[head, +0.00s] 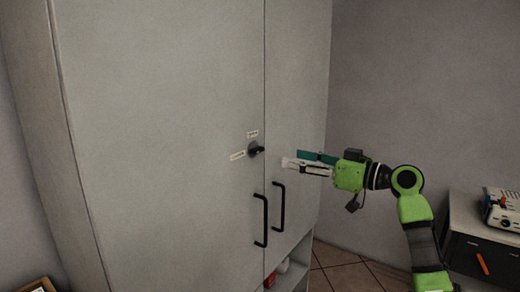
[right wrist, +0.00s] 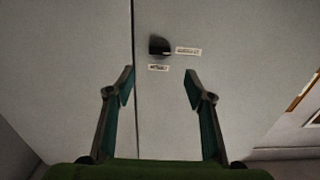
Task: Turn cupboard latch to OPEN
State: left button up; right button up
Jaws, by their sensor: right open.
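A tall grey cupboard (head: 160,120) with two doors fills the left and middle of the head view. Its small black latch (head: 256,150) sits on the left door near the seam, with one label above it and one to its left, too small to read. In the right wrist view the latch (right wrist: 159,46) lies beyond the fingertips, its knob pointing sideways. My right gripper (head: 290,163) is open and empty, just right of the latch in the head view and apart from it. In the wrist view its fingers (right wrist: 159,80) are spread wide. My left gripper is not in view.
Two black bar handles, left (head: 261,221) and right (head: 279,206), stand out from the doors below the latch. An open shelf (head: 291,278) is under the right door. A dark cabinet (head: 478,240) with a device on top (head: 503,208) stands at the right.

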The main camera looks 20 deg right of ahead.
aim_at(260, 151)
jog(key=p+x, duration=0.3)
jog(key=x, duration=0.7)
jog(key=shift+w+a+r, duration=0.1)
jog(key=shift+a, duration=0.05)
jog(key=shift+w+a+p, duration=0.3)
jog(key=shift+w+a, duration=0.15)
jog(key=shift+w, duration=0.15)
jog(key=c, duration=1.1)
